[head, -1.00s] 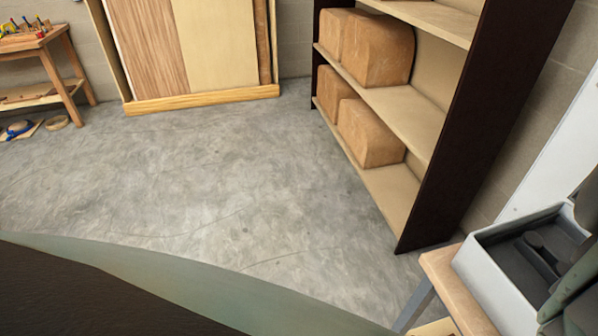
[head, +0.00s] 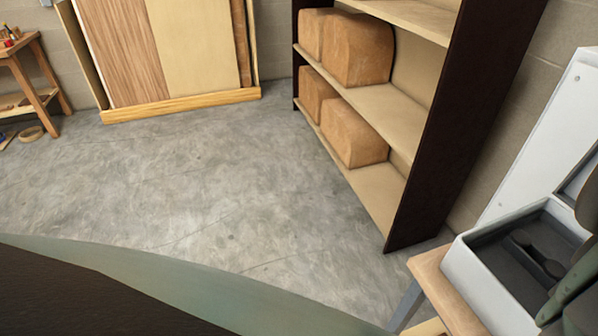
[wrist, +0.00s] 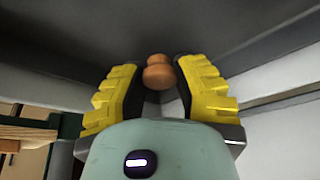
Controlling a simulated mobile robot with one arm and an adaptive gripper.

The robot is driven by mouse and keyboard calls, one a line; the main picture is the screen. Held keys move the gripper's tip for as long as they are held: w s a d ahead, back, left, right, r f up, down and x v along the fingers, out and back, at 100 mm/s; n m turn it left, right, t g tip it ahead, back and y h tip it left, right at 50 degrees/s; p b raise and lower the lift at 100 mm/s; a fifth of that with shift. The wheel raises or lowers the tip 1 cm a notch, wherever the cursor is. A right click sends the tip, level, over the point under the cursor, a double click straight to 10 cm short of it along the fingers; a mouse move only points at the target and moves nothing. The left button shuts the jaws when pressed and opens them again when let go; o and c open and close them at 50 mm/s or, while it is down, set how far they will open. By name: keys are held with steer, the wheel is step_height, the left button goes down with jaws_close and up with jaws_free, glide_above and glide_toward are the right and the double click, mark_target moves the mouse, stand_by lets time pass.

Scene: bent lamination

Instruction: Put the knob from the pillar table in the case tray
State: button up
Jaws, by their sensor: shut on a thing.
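The knob (wrist: 158,72) is a small orange-brown turned piece with a rounded top. In the wrist view it is between the two yellow-padded fingers of my gripper (wrist: 159,64), which is shut on it. Behind it is a dark surface with pale walls to the sides, which looks like the case interior; I cannot tell the gap between them. In the head view the case tray (head: 463,262) is a white-walled box with a dark lining and dark recessed shapes, at the lower right. My dark green arm covers its right part, and the gripper and knob are hidden there. I cannot identify the pillar table.
The case stands on a light wooden table (head: 432,275). A dark-sided shelf (head: 440,140) with several brown blocks stands behind it. Leaning boards (head: 200,50) and a small workbench (head: 20,55) are farther back. The grey floor (head: 190,190) between is clear.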

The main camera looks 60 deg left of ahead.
steer(key=shift+f, duration=0.5)
steer(key=shift+f, duration=0.1)
steer(key=o, duration=0.8)
steer(key=shift+c, duration=0.2)
